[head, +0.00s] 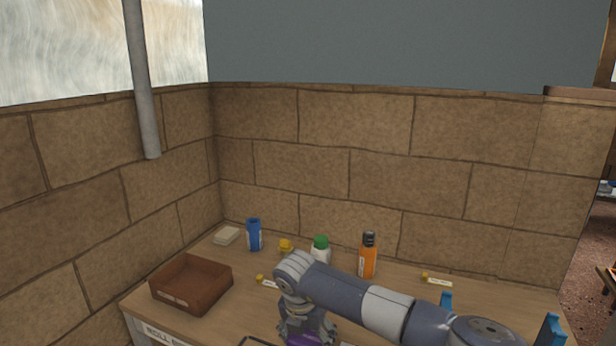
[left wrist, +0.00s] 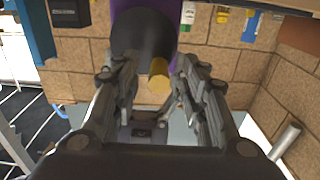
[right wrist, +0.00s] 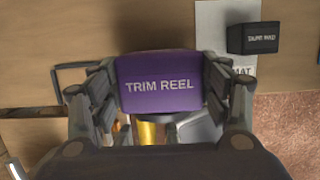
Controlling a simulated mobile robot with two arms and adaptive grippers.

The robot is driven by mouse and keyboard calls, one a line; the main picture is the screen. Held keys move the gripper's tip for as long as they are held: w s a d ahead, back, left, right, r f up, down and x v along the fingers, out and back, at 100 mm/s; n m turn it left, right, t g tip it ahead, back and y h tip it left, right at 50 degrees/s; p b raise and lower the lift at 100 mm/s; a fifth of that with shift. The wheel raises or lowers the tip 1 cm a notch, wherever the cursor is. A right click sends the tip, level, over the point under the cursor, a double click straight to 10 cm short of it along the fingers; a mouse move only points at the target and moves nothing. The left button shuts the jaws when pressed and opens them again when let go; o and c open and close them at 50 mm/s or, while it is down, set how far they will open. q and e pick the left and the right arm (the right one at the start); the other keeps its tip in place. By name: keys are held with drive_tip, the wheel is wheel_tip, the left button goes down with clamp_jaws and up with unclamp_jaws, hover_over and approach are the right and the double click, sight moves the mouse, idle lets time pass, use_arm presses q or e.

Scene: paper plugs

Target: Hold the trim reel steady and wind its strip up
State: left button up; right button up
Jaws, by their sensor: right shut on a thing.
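The purple trim reel (right wrist: 160,84) is labelled TRIM REEL and sits between the fingers of my right gripper (right wrist: 160,88), which is shut on it. In the head view only a sliver of purple shows under my right gripper (head: 308,328). In the left wrist view the reel (left wrist: 178,20) has a dark round disc (left wrist: 143,40) with a gold knob (left wrist: 158,80) sticking out. My left gripper (left wrist: 158,75) is open, its fingers on either side of the knob with gaps showing. I cannot make out the strip.
A brown tray (head: 192,284), a blue container (head: 254,235), a green-capped bottle (head: 320,250) and an orange bottle (head: 368,256) stand on the wooden table (head: 225,322). Stone walls close off the back and left.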

use_arm(q)
drive_tip(key=shift+s, duration=0.1)
drive_tip(key=shift+v, duration=2.2)
drive_tip(key=shift+v, duration=2)
drive_tip(key=v, duration=1.2)
drive_tip(key=shift+a+f, duration=0.1)
use_arm(e)
drive_tip(key=o, duration=1.4)
